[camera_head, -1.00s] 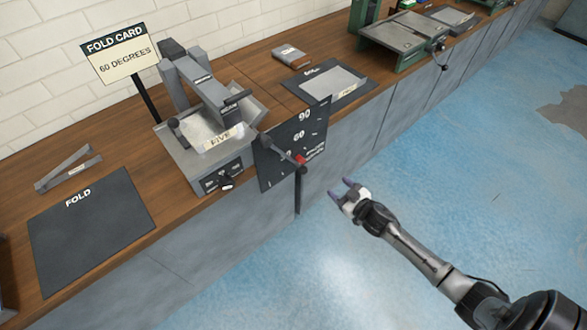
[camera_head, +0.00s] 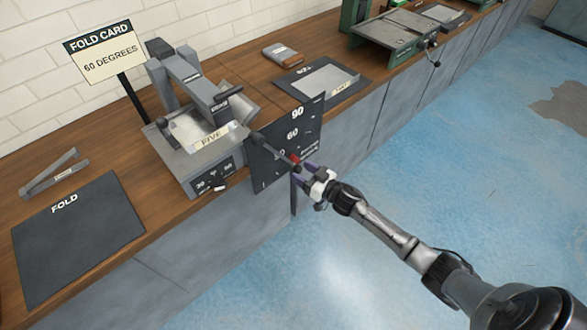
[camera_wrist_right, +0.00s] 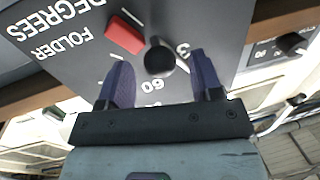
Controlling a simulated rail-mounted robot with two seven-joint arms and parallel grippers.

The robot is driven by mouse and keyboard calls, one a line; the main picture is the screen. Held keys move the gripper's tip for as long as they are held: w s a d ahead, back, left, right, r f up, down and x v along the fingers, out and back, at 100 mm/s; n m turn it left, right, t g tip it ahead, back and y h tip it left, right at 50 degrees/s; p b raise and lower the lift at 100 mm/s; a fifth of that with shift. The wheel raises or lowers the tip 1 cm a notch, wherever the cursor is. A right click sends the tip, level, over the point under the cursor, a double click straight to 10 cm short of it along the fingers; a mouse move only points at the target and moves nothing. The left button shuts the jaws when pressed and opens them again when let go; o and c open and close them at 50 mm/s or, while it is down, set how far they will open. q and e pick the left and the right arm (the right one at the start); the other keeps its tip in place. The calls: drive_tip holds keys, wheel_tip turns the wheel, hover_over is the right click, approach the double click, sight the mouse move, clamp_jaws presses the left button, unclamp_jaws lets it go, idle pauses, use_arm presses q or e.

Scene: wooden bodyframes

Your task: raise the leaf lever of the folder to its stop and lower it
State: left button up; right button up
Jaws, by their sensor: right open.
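The grey folder (camera_head: 188,158) stands on the bench, with a sheet marked FIVE lying in it. Its leaf lever (camera_head: 268,146) is a dark bar reaching out in front of an upright dial plate (camera_head: 300,122) marked 90 and 60. A red pointer (camera_head: 294,158) shows on the plate near the lever's outer end. My right gripper (camera_head: 303,174) is open at that end. In the right wrist view, a round black end (camera_wrist_right: 160,56), seemingly the lever's, appears between the open fingers (camera_wrist_right: 162,78). Contact cannot be told. My left gripper is out of view.
A FOLD CARD sign (camera_head: 103,55) reading 60 DEGREES stands behind the folder. A dark FOLD mat (camera_head: 78,240) lies at the left, a second mat (camera_head: 345,70) to the right. A green machine (camera_head: 395,38) stands farther back. The floor before the bench is clear.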

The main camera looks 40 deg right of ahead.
sight(293, 166)
drive_tip(key=shift+b+x, duration=0.45)
drive_tip(key=shift+x, duration=1.6)
clamp_jaws()
